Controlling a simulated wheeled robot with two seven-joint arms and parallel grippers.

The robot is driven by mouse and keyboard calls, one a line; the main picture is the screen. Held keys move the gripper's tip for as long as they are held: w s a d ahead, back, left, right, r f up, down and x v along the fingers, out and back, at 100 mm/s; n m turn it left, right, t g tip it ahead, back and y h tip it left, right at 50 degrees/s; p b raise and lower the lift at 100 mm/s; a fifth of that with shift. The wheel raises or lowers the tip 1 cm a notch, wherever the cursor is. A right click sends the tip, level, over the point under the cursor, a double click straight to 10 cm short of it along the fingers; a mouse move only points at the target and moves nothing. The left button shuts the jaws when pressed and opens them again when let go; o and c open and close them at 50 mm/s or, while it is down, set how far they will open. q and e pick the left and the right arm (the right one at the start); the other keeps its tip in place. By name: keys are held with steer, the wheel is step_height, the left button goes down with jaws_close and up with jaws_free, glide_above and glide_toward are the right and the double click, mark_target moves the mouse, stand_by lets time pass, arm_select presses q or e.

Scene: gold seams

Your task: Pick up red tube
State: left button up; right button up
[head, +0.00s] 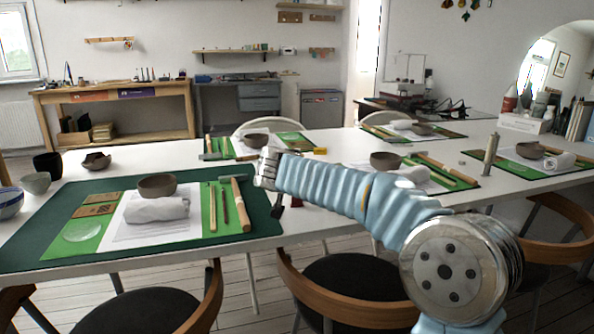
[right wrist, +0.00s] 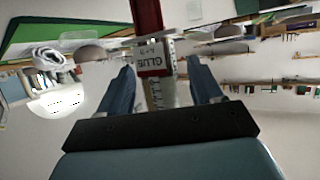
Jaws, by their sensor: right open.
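The red tube (right wrist: 150,58) shows in the right wrist view, red at one end with a white band marked GLUE and a pale scaled part below. It lies between the two fingers of my right gripper (right wrist: 160,72), which is open, with a gap on each side. In the head view my right arm reaches in from the right and its gripper (head: 268,178) is over the near table edge, right of the green mat. A small red bit (head: 296,202) shows just beside it; the arm hides most of that spot. My left gripper is out of view.
The dark green mat (head: 40,240) holds a brown bowl (head: 157,186), a rolled white cloth (head: 157,209) and wooden tools (head: 241,203). More place settings stand across the white table (head: 330,145). Chairs (head: 345,290) stand along the near edge.

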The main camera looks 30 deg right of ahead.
steer(key=c, duration=1.1)
steer(key=shift+o, duration=0.2)
steer(key=shift+r, duration=0.35)
step_height(320, 180, up, 3)
steer(key=shift+f+p, duration=0.2)
steer(key=shift+p, duration=0.15)
steer(key=w+r+v, duration=0.2)
steer(key=r+v, duration=0.1)
steer(key=v, duration=1.3)
steer(key=shift+s+a+r+b, duration=0.15)
steer(key=shift+a+r+b, duration=0.1)
steer(key=shift+a+b, duration=0.15)
